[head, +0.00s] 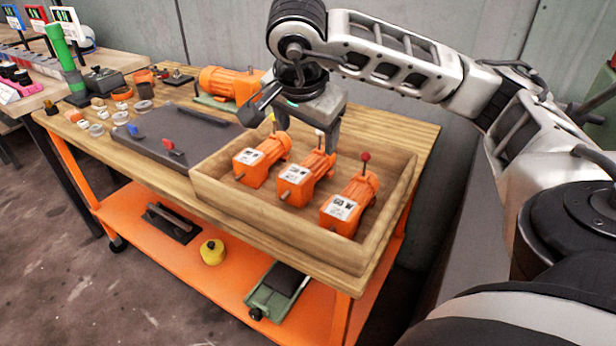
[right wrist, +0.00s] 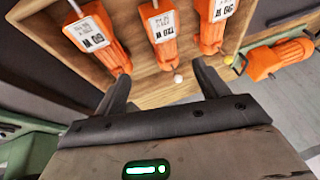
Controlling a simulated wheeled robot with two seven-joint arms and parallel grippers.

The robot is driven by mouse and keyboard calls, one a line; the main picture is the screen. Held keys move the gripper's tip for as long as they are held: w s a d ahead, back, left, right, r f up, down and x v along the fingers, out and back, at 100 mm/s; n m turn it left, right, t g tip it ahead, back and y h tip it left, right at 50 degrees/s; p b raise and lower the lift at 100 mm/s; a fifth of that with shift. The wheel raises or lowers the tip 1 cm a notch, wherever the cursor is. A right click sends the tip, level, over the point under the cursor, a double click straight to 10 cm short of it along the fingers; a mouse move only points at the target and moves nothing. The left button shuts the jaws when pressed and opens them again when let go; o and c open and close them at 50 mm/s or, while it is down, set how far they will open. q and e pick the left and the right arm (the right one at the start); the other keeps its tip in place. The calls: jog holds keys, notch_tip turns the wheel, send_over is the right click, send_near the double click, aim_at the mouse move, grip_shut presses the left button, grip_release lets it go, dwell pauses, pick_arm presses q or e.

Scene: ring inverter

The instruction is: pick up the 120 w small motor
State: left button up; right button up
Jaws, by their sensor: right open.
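Three small orange motors stand in a row in a wooden tray (head: 240,208). The middle one is the 120 W motor (head: 307,176), with a white label and a pale ball on top. In the right wrist view the label on this 120 W motor (right wrist: 162,28) reads 120 W, and the motor lies between the finger directions, beyond the tips. My right gripper (head: 297,132) is open and empty, over the back of the tray, above and behind the motors. Its fingers (right wrist: 161,75) also show in the wrist view. My left gripper is out of view.
The 90 W motor (head: 262,158) is left of the middle one; the 60 W motor (head: 350,204), with a red ball, is right. A larger orange motor (head: 228,86) is behind. A grey panel (head: 165,137) lies left of the tray. The tray's front strip is bare.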

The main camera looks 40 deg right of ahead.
aim_at(306, 167)
jog(key=x, duration=1)
jog(key=shift+b, duration=0.3)
jog(key=shift+w+x, duration=0.2)
jog(key=shift+x, duration=1.15)
jog(key=shift+w+x, duration=0.15)
jog(key=shift+x, duration=1.25)
jog(key=shift+a+r, duration=0.1)
jog(key=shift+a, duration=0.1)
grip_shut()
jog(key=shift+w+r, duration=0.1)
jog(key=shift+r, duration=0.05)
